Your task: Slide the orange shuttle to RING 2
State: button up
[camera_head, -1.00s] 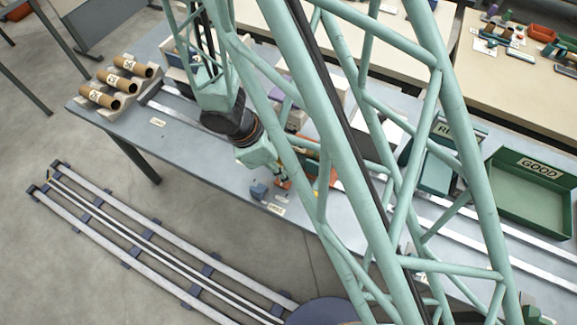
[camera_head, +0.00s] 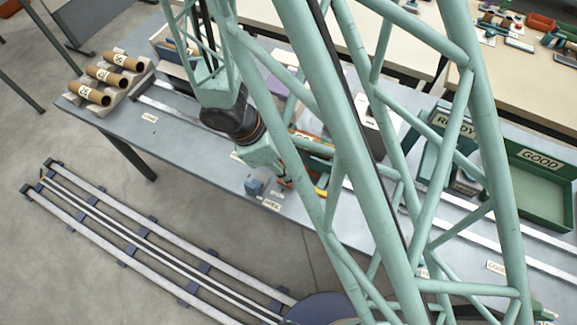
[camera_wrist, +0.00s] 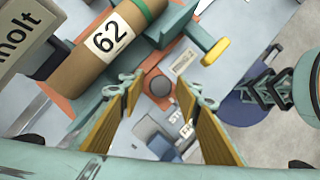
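The orange shuttle (camera_wrist: 172,50) shows in the wrist view as an orange plate under a brown cardboard tube (camera_wrist: 105,50) marked 62 with a green band. A round dark grey knob (camera_wrist: 158,86) stands at the plate's near edge. My gripper (camera_wrist: 157,92) is open, its two yellow-padded fingers on either side of the knob; gaps show at both sides, and contact cannot be made out. In the head view my arm's wrist is above the bench, and my lattice arm hides most of the shuttle.
A blue-grey block (camera_wrist: 160,138) and small labels lie near the fingers. A yellow-tipped lever (camera_wrist: 215,51) projects beside the tube. Numbered tubes (camera_head: 105,75) rest in a rack at the bench's left end. A green GOOD tray (camera_head: 538,190) and a READY bin (camera_head: 452,122) stand right.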

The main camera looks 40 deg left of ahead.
dwell(0.3)
jog(key=v, duration=1.2)
jog(key=shift+r, duration=0.15)
jog(key=shift+a, duration=0.1)
dwell(0.4)
dwell(0.4)
